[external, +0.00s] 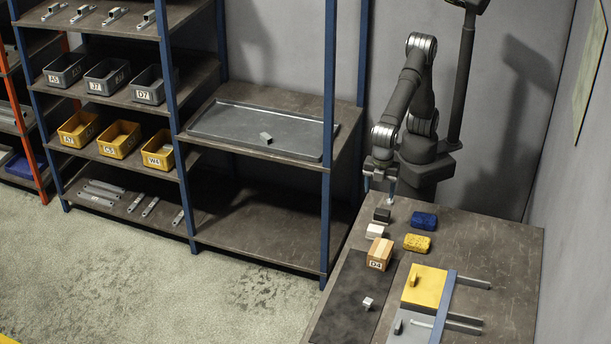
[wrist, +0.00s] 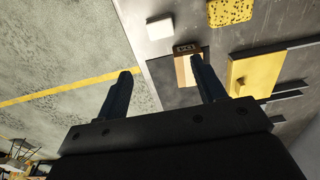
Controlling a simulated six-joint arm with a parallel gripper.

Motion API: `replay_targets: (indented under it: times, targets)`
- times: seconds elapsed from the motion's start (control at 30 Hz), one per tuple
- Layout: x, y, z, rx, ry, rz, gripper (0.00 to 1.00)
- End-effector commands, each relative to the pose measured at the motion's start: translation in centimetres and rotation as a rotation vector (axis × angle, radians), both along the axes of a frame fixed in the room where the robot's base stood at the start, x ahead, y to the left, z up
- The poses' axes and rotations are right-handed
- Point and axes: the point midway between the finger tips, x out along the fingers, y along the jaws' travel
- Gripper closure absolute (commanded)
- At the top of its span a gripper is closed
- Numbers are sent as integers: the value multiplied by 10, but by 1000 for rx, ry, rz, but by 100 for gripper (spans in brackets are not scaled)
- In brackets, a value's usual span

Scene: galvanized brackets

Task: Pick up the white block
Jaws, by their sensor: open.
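The white block (external: 375,231) lies on the workbench, just in front of a dark block (external: 382,215) and behind the wooden block labelled D4 (external: 379,254). In the wrist view the white block (wrist: 159,28) shows near the top, beyond my fingertips and apart from them. My gripper (external: 391,196) is at the back left part of the bench, behind the dark block. The wrist view shows my gripper (wrist: 160,67) open, its two dark fingers apart with nothing between them.
A blue sponge (external: 424,221) and a yellow sponge (external: 417,242) lie to the right. A yellow plate (external: 428,281) with a blue bar stands farther forward. A small pale block (external: 367,303) lies on the dark mat (external: 345,290). A shelf with bins stands left.

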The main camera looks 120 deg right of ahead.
Motion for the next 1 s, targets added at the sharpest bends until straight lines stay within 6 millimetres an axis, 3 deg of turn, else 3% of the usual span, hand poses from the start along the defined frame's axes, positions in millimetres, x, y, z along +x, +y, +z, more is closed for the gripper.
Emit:
replay_targets:
  times: [0.23, 0.37, 1.0]
  targets:
    - [0, 0, 0, 0, 0, -11, 36]
    - [0, 0, -1, 0, 0, -111, 36]
    - [-4, 0, -13, -1, 1, -1325, 36]
